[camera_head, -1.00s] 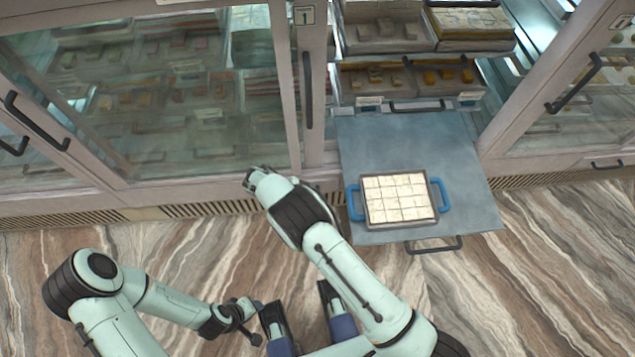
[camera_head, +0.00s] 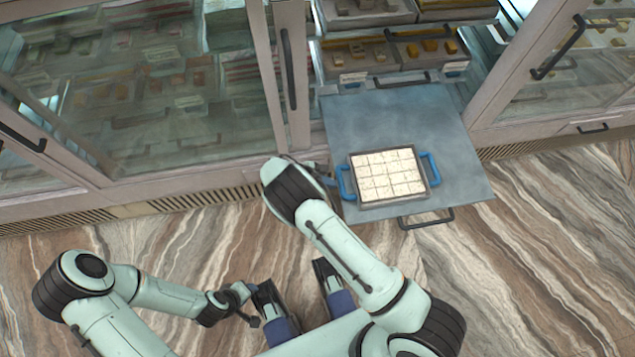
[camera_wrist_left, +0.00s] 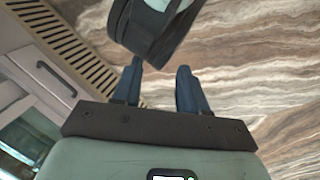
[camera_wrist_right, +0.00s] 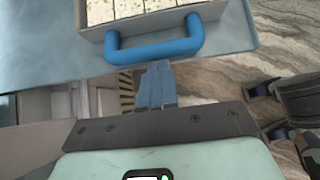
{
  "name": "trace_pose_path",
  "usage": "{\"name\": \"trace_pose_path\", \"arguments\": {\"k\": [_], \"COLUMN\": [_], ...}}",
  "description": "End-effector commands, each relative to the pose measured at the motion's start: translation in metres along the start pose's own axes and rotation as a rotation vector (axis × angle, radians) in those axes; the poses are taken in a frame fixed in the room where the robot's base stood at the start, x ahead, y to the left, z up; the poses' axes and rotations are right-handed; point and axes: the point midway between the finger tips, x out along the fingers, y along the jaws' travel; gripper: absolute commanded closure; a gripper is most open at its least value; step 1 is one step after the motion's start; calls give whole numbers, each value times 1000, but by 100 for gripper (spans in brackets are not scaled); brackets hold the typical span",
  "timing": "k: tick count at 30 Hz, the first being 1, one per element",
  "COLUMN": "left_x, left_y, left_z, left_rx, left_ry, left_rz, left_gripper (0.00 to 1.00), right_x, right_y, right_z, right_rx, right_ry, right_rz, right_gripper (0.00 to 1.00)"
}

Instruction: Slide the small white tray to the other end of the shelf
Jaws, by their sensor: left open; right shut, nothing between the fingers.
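The small tray (camera_head: 391,197) is a shallow metal tray filled with white square sweets, with a blue handle on its left side (camera_head: 344,183) and another on its right. It lies flat on the pulled-out grey-blue shelf (camera_head: 455,178), near the front edge. My right gripper (camera_head: 322,172) is just left of the left handle, partly hidden by its own wrist. In the right wrist view its fingers (camera_wrist_right: 160,72) are shut and empty, close to the blue handle (camera_wrist_right: 155,48); contact is unclear. My left gripper (camera_wrist_left: 160,88) is open and empty above the floor, away from the tray.
Glass-fronted sweet cases (camera_head: 150,110) stand left and right of the shelf. Stacked sweet trays (camera_head: 385,50) sit behind it. A dark pull handle (camera_head: 427,222) sticks out from the shelf's front. The back of the shelf is clear, and streaked floor (camera_head: 540,250) lies in front.

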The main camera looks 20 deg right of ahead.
Motion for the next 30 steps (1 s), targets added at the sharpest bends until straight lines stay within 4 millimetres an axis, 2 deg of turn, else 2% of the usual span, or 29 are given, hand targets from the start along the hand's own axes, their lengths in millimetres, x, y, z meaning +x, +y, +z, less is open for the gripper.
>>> {"name": "trace_pose_path", "arguments": {"k": [13, 16, 20, 30], "left_x": [0, -4, -14, -28], "left_y": [0, 1, 5, 10], "left_z": [1, 4, 16, 38], "left_rx": [1, 1, 4, 10], "left_ry": [-3, -12, -45, -111], "left_rz": [0, 1, 3, 5], "left_gripper": [57, 57, 57, 57], "right_x": [4, 10, 32, 106], "right_y": [0, 0, -1, -2], "right_z": [4, 12, 36, 107], "right_rx": [1, 2, 4, 3], "right_ry": [0, -1, -4, -4], "right_rz": [0, -1, -7, -8], "right_gripper": [100, 100, 100, 100]}}
